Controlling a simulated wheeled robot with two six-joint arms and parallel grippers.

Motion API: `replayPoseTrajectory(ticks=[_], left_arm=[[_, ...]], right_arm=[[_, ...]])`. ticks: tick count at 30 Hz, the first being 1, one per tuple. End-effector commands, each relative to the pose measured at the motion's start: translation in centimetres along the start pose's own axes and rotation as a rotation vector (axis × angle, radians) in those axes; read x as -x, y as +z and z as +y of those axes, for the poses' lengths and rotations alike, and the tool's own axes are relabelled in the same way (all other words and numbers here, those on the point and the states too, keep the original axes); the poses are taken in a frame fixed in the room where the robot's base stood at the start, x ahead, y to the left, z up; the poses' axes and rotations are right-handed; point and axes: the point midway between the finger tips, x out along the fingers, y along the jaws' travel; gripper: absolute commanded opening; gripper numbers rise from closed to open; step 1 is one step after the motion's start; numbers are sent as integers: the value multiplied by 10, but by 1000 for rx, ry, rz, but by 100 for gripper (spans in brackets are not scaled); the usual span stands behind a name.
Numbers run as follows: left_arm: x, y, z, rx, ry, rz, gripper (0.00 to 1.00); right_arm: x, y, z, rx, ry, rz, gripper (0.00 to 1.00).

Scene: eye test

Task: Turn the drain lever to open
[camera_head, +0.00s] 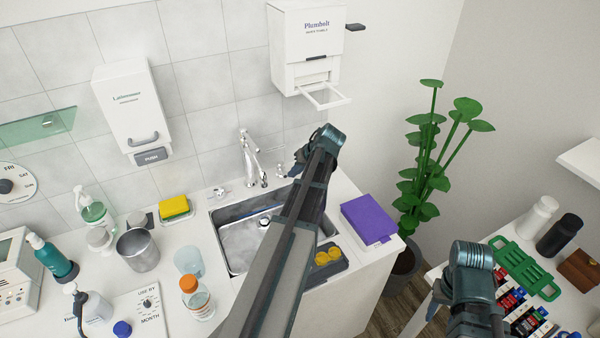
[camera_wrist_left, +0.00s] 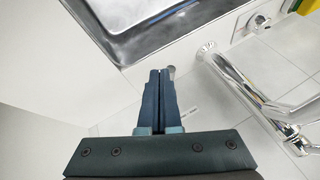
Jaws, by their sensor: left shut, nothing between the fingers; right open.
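My left gripper (camera_head: 286,173) reaches over the sink's back rim, right of the chrome tap (camera_head: 249,158). In the left wrist view its dark fingers (camera_wrist_left: 162,72) are together with nothing between them. A small round metal end, seemingly the drain lever (camera_wrist_left: 172,70), shows right beside the fingertips. The rest of it is hidden behind the fingers, and I cannot tell if they touch or which way it is turned. Small grey print (camera_wrist_left: 189,113) is on the counter nearby. The sink (camera_head: 236,240) has a round drain (camera_head: 264,220). My right gripper (camera_head: 437,302) is open at lower right, away from the sink.
The tap's curved spout (camera_wrist_left: 240,78) lies close to my left fingers. A purple box (camera_head: 367,220) and a yellow sponge (camera_head: 174,207) lie on the counter. Bottles and cups crowd its left side. A dispenser (camera_head: 307,45) hangs above. A plant (camera_head: 425,160) stands right.

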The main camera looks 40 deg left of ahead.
Motion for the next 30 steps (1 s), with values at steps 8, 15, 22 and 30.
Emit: replayPoseTrajectory(ticks=[8,15,22,30], left_arm=[[0,0,0,0,0,0,0],[-3,9,-16,-110,53,51,0],[-10,11,-31,-223,104,105,0],[-12,9,-34,-222,103,104,0]], right_arm=[[0,0,0,0,0,0,50],[0,0,0,0,0,0,50],[0,0,0,0,0,0,50],[0,0,0,0,0,0,50]])
